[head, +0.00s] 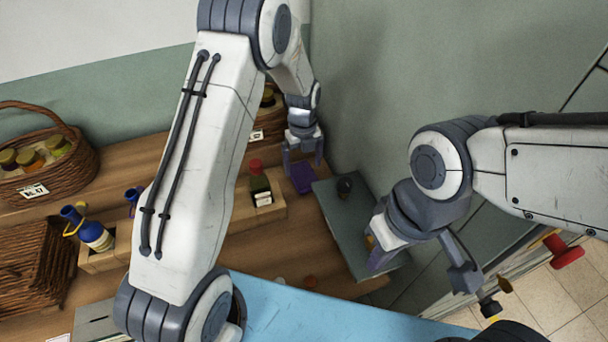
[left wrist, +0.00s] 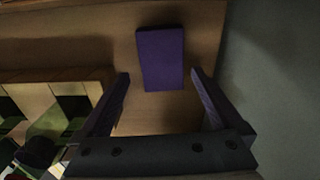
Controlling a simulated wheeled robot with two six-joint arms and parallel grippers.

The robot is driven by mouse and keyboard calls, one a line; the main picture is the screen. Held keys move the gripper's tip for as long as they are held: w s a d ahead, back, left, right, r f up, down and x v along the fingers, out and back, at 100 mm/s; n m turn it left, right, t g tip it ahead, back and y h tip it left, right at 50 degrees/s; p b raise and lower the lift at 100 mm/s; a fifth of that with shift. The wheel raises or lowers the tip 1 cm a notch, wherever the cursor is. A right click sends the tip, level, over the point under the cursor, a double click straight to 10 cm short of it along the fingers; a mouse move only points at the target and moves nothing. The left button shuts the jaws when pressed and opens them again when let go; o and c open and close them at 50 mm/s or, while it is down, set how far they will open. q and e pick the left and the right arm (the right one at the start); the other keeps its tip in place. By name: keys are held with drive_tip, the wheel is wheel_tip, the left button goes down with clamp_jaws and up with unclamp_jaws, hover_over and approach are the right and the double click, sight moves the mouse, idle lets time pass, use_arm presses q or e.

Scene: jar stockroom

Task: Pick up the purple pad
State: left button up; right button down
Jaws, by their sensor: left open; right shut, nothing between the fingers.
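The purple pad (head: 303,180) is a small flat rectangular block lying on the wooden surface near the wall corner. In the left wrist view the pad (left wrist: 160,58) lies ahead of the fingertips, roughly centred between them. My left gripper (head: 303,158) is open and empty, pointing down just above the pad in the head view. Its two fingers, spread apart, also show in the left wrist view (left wrist: 159,78). My right gripper (head: 376,264) is shut and empty, over the grey-green tray, well to the right of the pad; its fingertips are partly hidden.
A wooden rack (head: 271,214) holding a red-capped bottle (head: 260,184) stands to the left. The wall rises close on the right. Wicker baskets (head: 75,172) stand at far left.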

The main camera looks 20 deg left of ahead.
sight(303, 174)
use_arm(q)
drive_tip(key=f, duration=0.1)
drive_tip(key=f+p, duration=0.1)
drive_tip(key=f, duration=0.1)
drive_tip(key=shift+w+f, duration=0.25)
drive_tip(key=shift+f, duration=0.5)
drive_tip(key=c, duration=1.1)
wheel_tip(303, 174, up, 9)
drive_tip(key=shift+r+b, duration=0.1)
drive_tip(key=shift+b, duration=0.85)
drive_tip(key=shift+r, duration=0.45)
